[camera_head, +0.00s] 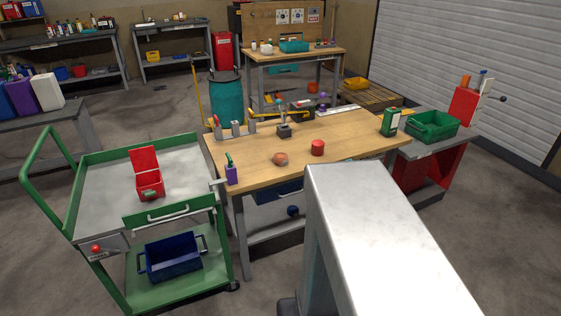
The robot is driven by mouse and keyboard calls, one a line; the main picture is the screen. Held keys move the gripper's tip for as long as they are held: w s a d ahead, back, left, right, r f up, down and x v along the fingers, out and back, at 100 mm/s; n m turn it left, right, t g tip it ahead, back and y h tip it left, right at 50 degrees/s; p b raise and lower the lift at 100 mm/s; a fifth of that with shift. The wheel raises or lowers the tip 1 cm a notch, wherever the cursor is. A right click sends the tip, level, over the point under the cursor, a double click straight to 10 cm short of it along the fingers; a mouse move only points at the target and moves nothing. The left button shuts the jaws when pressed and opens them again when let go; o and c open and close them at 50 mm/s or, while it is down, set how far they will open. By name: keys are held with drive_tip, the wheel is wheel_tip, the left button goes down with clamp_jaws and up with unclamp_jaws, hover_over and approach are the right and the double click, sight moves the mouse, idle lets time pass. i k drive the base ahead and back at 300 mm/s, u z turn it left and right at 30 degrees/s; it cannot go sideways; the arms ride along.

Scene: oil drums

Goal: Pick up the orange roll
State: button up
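A small orange-brown round thing (281,159), which looks like the orange roll, lies on the wooden workbench top (345,135), left of its middle and near the front edge. A red cylinder (318,148) stands a little to its right, apart from it. My gripper is not in view. A large pale part, probably of my own arm, fills the lower right and hides part of the floor and the bench's front.
A purple bottle (231,174) stands at the bench's left front corner, and a dark clamp-like tool (284,130) behind the roll. A green can (390,121) stands at right. A green cart (150,205) with a red box (149,184) stands at left.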

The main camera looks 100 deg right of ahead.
sight(280, 159)
drive_tip(key=u, duration=0.15)
drive_tip(key=k, duration=1.05)
drive_tip(key=z, duration=0.9)
